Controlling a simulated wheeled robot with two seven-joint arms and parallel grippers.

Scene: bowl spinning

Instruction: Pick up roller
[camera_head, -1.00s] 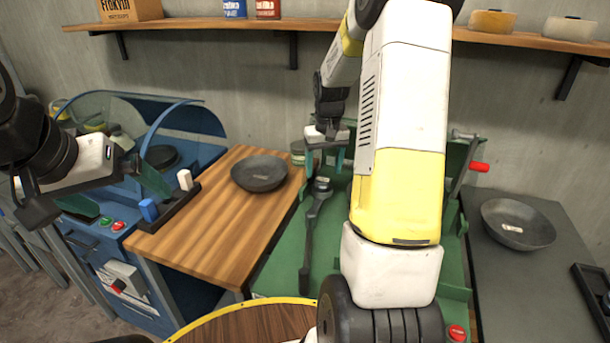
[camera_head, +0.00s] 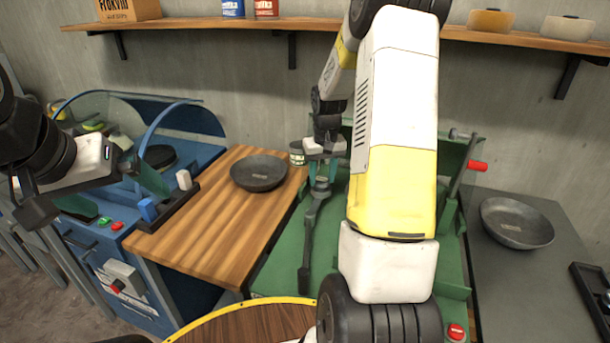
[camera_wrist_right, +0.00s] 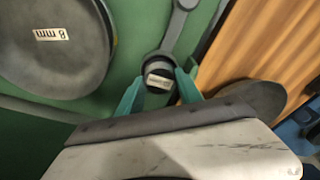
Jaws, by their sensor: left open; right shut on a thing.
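The roller (camera_head: 311,222) is a long dark grey tool lying along the green machine bed (camera_head: 345,215). My right gripper (camera_head: 322,176) is over its far end, with its teal fingers shut on either side of it. In the right wrist view, the same gripper (camera_wrist_right: 159,88) has its fingertips against both sides of the roller's round, labelled end (camera_wrist_right: 160,70). I cannot tell a gap between the roller and the bed. My left gripper (camera_head: 115,190) is open and empty at the left, in front of the blue machine.
A dark bowl (camera_head: 258,172) stands on the wooden table, with a black holder (camera_head: 165,212) nearby. Another bowl (camera_head: 516,222) is on the grey table at right. A dark disc labelled 8 mm (camera_wrist_right: 60,65) lies beside the roller in the wrist view. My right arm hides part of the green machine.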

